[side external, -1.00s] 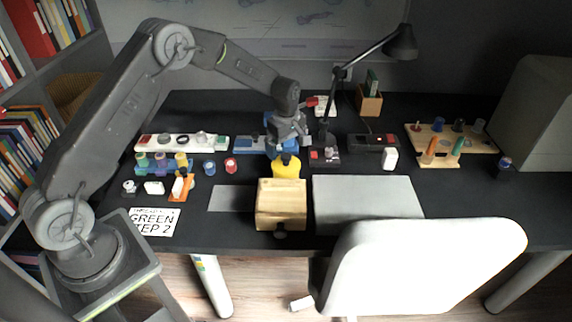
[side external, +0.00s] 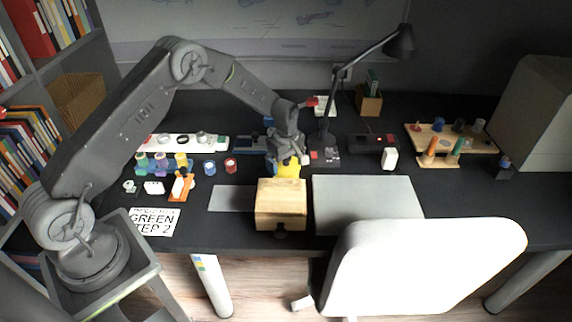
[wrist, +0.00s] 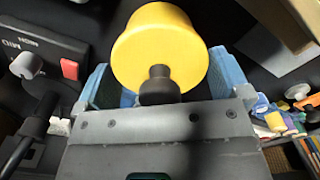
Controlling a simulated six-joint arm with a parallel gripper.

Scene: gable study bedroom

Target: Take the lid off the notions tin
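The notions tin appears to be the yellow round tin (side external: 287,171), just behind the wooden box and partly hidden by my gripper in the side view. In the wrist view its yellow top (wrist: 160,35) fills the upper middle, and a dark knob (wrist: 158,87) stands up from it toward the camera. My gripper (side external: 291,160) is over the tin. In the wrist view its blue-padded fingers (wrist: 168,82) are wide apart, one on each side of the knob. I cannot tell whether either finger touches the tin.
The wooden box (side external: 281,205) stands close in front of the tin. A grey mat (side external: 365,198) lies to its right. A black desk lamp (side external: 327,125) and a dark switch box (side external: 372,143) stand behind and to the right. Small jars (side external: 209,167) stand to the left.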

